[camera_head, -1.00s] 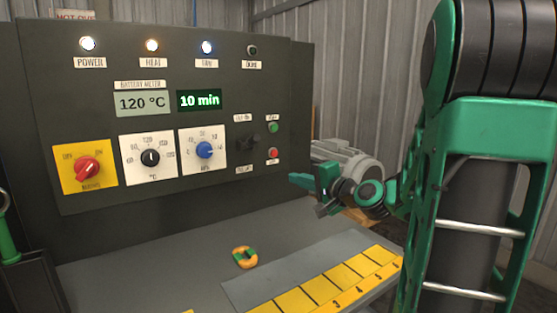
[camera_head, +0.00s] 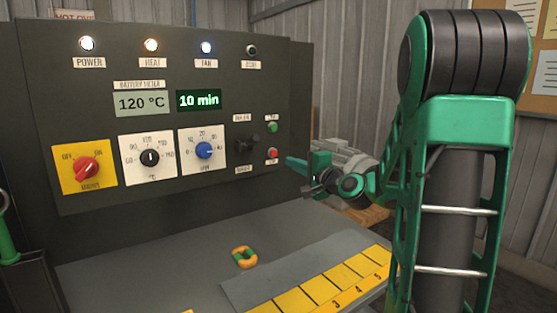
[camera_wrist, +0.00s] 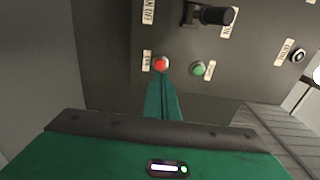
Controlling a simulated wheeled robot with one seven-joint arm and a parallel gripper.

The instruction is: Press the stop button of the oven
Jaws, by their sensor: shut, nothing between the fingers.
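The oven's control panel (camera_head: 110,60) fills the left of the head view. Its red stop button (camera_head: 272,153) sits at the panel's lower right, below the green button (camera_head: 272,127). My gripper (camera_head: 290,161) is shut and empty, its tips just right of and slightly below the red button. In the wrist view the red button (camera_wrist: 161,64) lies just beyond the tips of my gripper (camera_wrist: 160,78), with the green button (camera_wrist: 198,69) to its right. I cannot tell whether the tips touch the red button.
A black switch (camera_head: 247,144) sticks out left of the buttons and also shows in the wrist view (camera_wrist: 212,15). Below the panel is a grey shelf (camera_head: 180,240) with an orange and green ring (camera_head: 245,257). A grey motor (camera_head: 345,158) stands behind my gripper.

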